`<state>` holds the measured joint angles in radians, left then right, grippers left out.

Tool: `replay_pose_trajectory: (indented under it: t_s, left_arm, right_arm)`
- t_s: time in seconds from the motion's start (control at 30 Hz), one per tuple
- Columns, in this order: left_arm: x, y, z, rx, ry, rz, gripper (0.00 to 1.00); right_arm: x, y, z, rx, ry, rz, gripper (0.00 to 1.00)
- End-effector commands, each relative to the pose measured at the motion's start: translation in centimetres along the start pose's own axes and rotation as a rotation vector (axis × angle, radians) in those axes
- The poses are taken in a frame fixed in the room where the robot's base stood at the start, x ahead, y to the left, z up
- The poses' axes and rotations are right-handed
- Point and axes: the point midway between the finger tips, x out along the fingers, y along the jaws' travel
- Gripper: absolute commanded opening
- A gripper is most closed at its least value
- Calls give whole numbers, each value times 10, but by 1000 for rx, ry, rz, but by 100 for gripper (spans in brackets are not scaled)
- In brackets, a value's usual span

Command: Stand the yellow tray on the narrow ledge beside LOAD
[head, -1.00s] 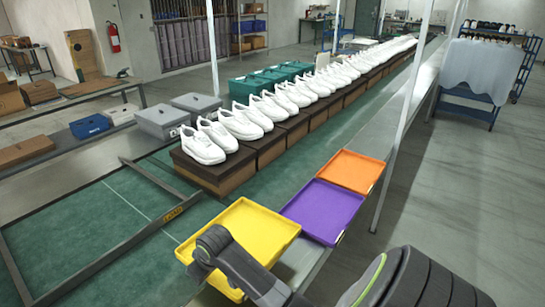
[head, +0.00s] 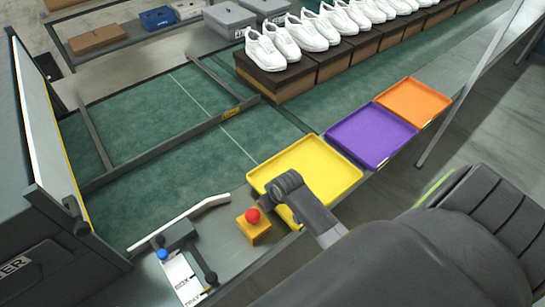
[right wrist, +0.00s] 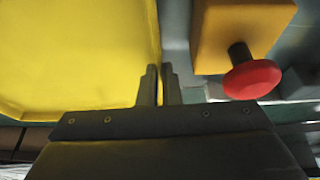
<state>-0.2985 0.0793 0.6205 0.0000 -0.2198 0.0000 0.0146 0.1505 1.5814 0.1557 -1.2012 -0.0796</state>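The yellow tray (head: 310,163) lies flat at the near edge of the line, beside the purple tray. My right gripper (right wrist: 160,85) is at the tray's near rim, its two fingers close together with the thin yellow wall between them. The tray fills the upper left of the right wrist view (right wrist: 75,55). In the head view my right wrist hides part of the tray's near side and the fingertips. I cannot clearly single out the narrow ledge. My left gripper is not in view.
A purple tray (head: 370,137) and an orange tray (head: 412,101) lie right of the yellow one. A red button on a yellow box (head: 254,229) stands close left of my wrist. A lever plate (head: 187,277) and dark machine (head: 50,200) are farther left. White shoes (head: 305,32) stand on boxes behind.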

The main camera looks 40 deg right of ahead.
Motion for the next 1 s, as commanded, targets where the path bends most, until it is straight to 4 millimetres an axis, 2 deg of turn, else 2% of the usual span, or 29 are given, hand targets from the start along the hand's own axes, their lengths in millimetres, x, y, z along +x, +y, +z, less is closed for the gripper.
replay_pose_trajectory:
  t_s: [0.1,0.23,1.0]
  left_arm:
    - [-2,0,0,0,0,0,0]
    - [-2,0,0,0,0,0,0]
    - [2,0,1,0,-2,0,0]
  right_arm:
    - [15,-1,6,0,-1,0,0]
    - [24,-1,10,-1,0,0,0]
    - [36,-1,14,-1,1,1,0]
